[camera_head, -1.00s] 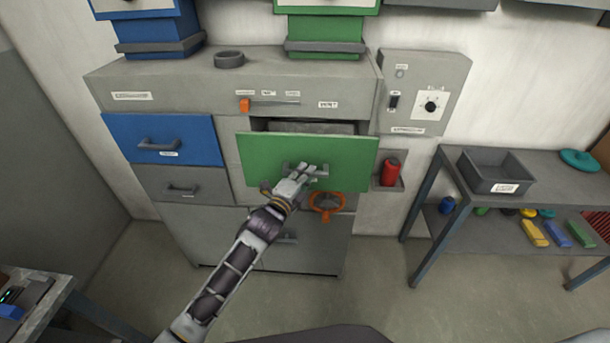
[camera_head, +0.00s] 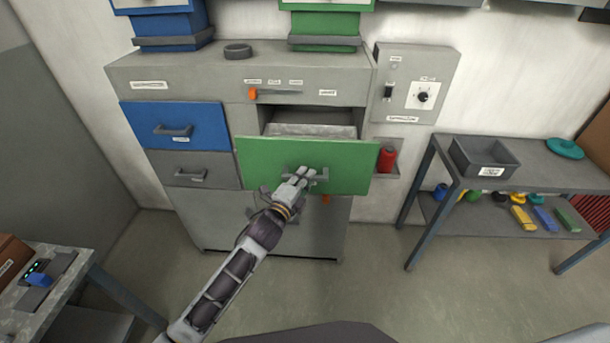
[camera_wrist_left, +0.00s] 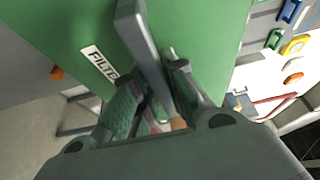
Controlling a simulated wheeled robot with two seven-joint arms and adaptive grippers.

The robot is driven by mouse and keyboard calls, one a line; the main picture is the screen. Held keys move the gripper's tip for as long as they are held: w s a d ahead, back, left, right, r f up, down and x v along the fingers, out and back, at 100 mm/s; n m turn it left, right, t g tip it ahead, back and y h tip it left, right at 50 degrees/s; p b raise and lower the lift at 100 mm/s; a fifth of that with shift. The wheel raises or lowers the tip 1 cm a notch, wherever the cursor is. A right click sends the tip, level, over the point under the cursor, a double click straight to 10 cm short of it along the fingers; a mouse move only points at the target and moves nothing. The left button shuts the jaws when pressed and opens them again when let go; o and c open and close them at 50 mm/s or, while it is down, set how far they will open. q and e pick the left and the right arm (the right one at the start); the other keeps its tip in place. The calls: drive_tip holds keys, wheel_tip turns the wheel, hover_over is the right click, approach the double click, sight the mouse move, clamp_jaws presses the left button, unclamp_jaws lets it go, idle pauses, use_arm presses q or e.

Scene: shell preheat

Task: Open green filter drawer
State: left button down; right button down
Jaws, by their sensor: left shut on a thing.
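The green filter drawer (camera_head: 270,167) stands out from the grey cabinet in the head view, and part of its grey inside (camera_head: 310,130) shows above the front. My left gripper (camera_head: 305,176) is at the drawer's front and shut on its grey bar handle (camera_head: 322,177). In the left wrist view the handle (camera_wrist_left: 143,45) runs between the two fingers (camera_wrist_left: 155,85), against the green front (camera_wrist_left: 60,25) with its white label (camera_wrist_left: 99,62). My right gripper is not in view.
A blue drawer (camera_head: 175,125) and a grey drawer (camera_head: 193,170) to the left are closed. An orange-ended lever (camera_head: 252,93) is above. A shelf table (camera_head: 530,155) stands right, another table (camera_head: 85,265) at lower left. The floor between is clear.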

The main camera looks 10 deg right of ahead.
use_arm(q)
drive_tip(key=shift+s, duration=0.1)
drive_tip(key=c, duration=1.4)
unclamp_jaws()
drive_tip(key=shift+c, duration=0.2)
drive_tip(key=shift+a, duration=0.1)
drive_tip(key=v, duration=1.2)
